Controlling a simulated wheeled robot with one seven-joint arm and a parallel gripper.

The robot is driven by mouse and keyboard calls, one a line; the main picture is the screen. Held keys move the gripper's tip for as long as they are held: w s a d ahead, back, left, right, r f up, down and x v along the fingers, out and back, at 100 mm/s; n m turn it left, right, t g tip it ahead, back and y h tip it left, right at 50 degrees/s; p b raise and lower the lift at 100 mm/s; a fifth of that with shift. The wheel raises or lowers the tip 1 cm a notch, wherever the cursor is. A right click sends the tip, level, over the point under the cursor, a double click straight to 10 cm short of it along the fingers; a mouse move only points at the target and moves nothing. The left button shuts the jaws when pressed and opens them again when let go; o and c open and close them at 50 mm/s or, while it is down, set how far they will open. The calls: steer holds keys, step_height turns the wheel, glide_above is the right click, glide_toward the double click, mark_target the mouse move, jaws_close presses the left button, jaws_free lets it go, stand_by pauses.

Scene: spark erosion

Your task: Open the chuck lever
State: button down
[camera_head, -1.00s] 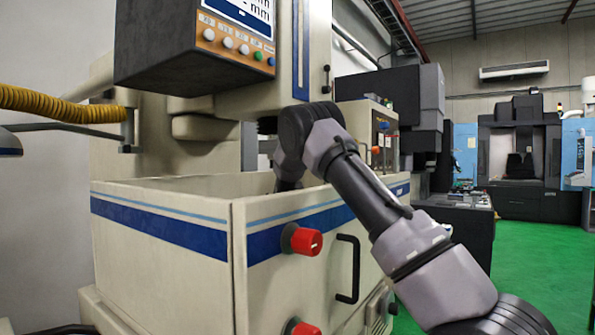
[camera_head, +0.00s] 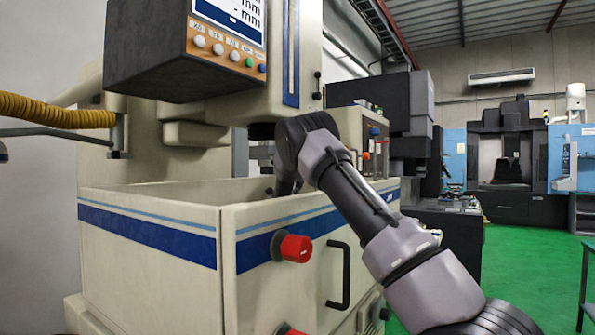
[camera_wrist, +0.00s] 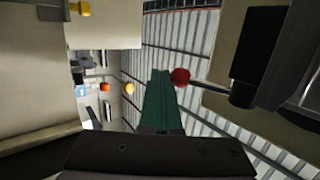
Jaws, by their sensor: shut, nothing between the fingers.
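The chuck lever (camera_wrist: 209,87) is a thin dark rod with a red ball knob (camera_wrist: 180,77) at its end. In the wrist view it reaches left from the black chuck (camera_wrist: 268,58). My gripper (camera_wrist: 161,74) shows there as two dark green fingers, shut together and empty. Their tips appear just left of the red knob; I cannot tell whether they touch it. In the head view a dark part under the machine head (camera_head: 262,152) is partly visible behind my arm. The lever and my fingers are hidden in that view.
The cream tank (camera_head: 150,212) with a blue stripe stands in front of the machine head, its walls around my wrist. A red knob (camera_head: 293,248) and black handle (camera_head: 340,275) stick out of its side. A control box (camera_head: 185,60) hangs upper left. Green floor is open at right.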

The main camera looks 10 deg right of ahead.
steer(key=shift+w+d+r, duration=0.2)
steer(key=shift+r, duration=0.3)
stand_by(1.5)
steer(key=v, duration=1)
steer(key=shift+s+f, duration=0.25)
steer(key=shift+a, duration=0.1)
